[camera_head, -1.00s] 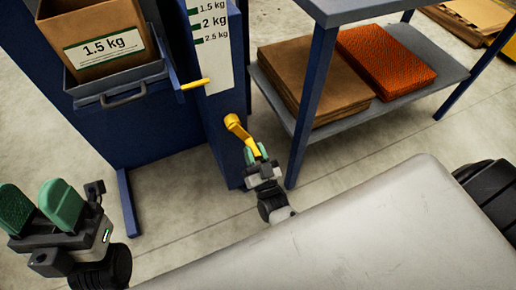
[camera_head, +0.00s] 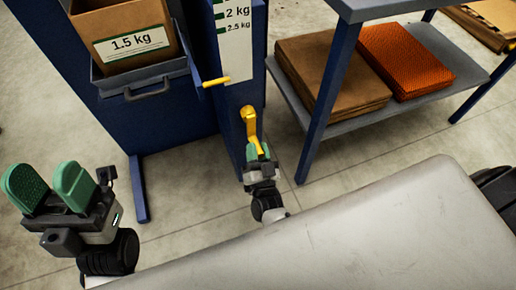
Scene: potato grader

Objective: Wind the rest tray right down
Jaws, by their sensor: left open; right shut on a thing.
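The rest tray (camera_head: 140,80) is a grey-blue tray with a dark front handle, held on the blue grader at the upper left. A cardboard box marked 1.5 kg (camera_head: 110,22) stands in it. A yellow pointer (camera_head: 215,82) sticks out beside a white scale (camera_head: 234,45), below the 2.5 kg mark. A yellow crank (camera_head: 250,122) is on the blue column's front. My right gripper (camera_head: 258,152) is shut on the crank's handle end, which points down. My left gripper (camera_head: 48,190) is open and empty at the lower left, well apart from the grader.
A grey-topped table with blue legs (camera_head: 337,85) stands right of the column. Its lower shelf holds brown flat sacks (camera_head: 325,75) and orange netting (camera_head: 405,60). A blue foot (camera_head: 139,190) stands on the floor below the grader. Open floor lies around my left gripper.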

